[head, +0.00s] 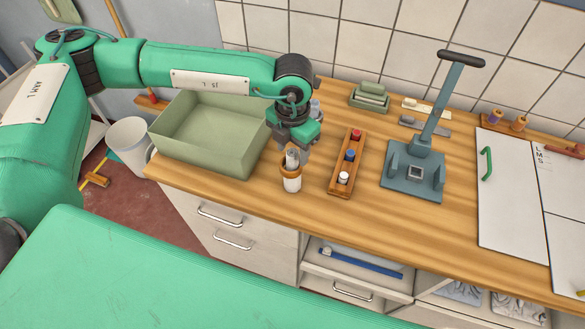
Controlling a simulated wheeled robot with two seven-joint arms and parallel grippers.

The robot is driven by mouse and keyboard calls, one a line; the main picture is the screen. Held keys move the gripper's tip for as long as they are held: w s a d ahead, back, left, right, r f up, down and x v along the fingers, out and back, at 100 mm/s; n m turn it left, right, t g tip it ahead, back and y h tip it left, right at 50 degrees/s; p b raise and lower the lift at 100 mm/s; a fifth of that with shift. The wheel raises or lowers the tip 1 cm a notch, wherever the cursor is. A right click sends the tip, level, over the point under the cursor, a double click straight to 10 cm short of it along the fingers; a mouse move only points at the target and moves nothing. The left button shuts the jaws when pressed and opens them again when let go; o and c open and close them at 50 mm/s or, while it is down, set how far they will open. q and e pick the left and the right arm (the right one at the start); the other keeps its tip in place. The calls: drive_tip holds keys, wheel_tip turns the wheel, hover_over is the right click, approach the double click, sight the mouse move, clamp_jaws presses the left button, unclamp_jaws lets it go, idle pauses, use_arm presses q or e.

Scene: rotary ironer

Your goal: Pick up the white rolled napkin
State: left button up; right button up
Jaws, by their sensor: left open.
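A small white roll (343,178), most likely the rolled napkin, stands at the near end of a narrow wooden rack (340,191) on the counter. A blue piece (350,155) and a red piece (357,135) sit behind it in the same rack. My left gripper (297,153) points down to the left of the rack, apart from the white roll. It is open; its fingertips show small, close above or behind a white cylinder with a tan rim (292,184). I cannot tell whether they touch it. My right gripper is out of view.
A green bin (205,152) stands left of my left gripper. A grey press with a tall handle (413,178) stands right of the rack. White boards (512,190) lie farther right. Counter in front of the rack is clear.

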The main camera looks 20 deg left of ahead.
use_arm(q)
drive_tip(key=shift+f, duration=1.1)
clamp_jaws()
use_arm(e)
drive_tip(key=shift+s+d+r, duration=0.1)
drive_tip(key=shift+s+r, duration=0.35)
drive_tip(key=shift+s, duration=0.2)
